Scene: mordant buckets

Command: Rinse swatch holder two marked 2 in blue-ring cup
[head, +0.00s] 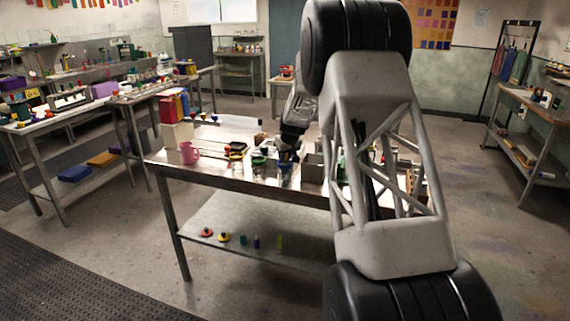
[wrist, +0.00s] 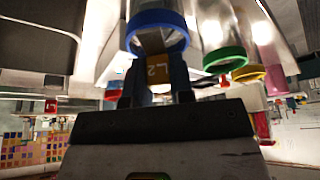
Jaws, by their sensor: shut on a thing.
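The swatch holder marked 2 (wrist: 155,72), with a yellow label, is between the fingers of my gripper (wrist: 157,84). My gripper is shut on it. The blue-ring cup (wrist: 160,17) is clear, and its blue rim is right beyond the fingertips in the wrist view. The holder's far end overlaps the ring's opening and seems to be inside the mouth; how deep it reaches cannot be told. In the head view my gripper (head: 288,148) is directly over the blue-ring cup (head: 286,169), and the holder is too small to make out.
A green-ring cup (wrist: 224,59) stands close beside the blue-ring cup, with a yellow-ring cup (wrist: 248,73) farther along. A pink jug (head: 189,152) stands toward the table's left end. A grey box (head: 312,168) is close on the right. My arm hides the table's right part.

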